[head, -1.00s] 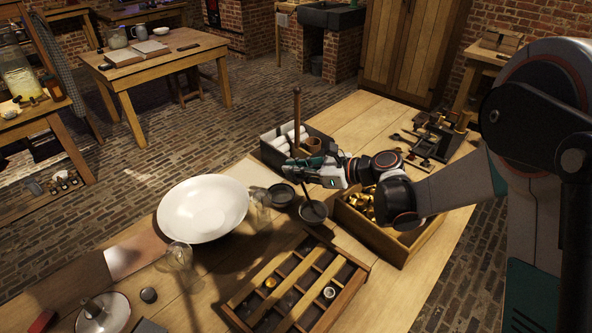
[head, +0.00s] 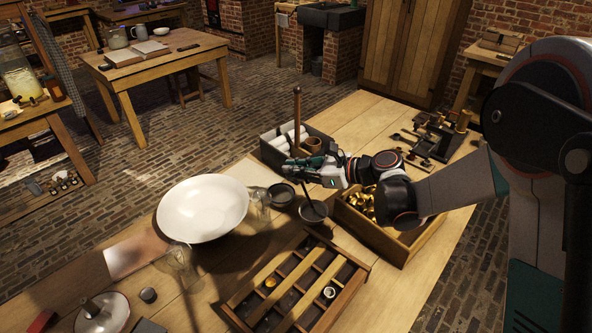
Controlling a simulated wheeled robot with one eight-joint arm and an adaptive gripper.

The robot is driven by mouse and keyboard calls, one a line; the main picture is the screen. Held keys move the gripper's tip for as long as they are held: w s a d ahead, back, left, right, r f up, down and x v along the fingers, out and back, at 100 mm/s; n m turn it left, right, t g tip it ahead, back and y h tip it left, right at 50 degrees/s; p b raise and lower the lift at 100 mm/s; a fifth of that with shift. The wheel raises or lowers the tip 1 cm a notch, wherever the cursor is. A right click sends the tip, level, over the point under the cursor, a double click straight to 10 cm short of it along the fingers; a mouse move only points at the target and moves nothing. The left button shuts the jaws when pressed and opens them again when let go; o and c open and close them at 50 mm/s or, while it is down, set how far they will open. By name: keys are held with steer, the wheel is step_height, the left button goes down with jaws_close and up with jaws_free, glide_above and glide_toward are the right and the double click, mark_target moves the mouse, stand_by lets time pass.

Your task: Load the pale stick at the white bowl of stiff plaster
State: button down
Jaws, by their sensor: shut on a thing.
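The large white bowl (head: 203,208) stands on the long table, left of my gripper. Its inside looks smooth and white, and I cannot make out plaster in it. My gripper (head: 297,166) is to the right of and beyond the bowl, above the table near two small dark dishes. It is shut on a thin stick (head: 305,192), which shows only as a narrow line below the fingers, running down toward the nearer dark dish (head: 313,211). Its pale colour is not clear at this size, and its grasped part is hidden by the fingers. I cannot tell whether its tip touches the dish.
A second dark dish (head: 281,195) and clear glass jars (head: 178,262) stand near the bowl. A grey box (head: 270,150) of white rolls, with an upright brown rod (head: 297,108), is behind my gripper. A wooden box of brass parts (head: 395,240) and a divided tray (head: 250,289) lie nearer.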

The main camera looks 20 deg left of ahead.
stand_by(0.4)
steer(key=shift+r+p, duration=2.05)
steer(key=shift+r, duration=1.45)
steer(key=shift+w, duration=0.1)
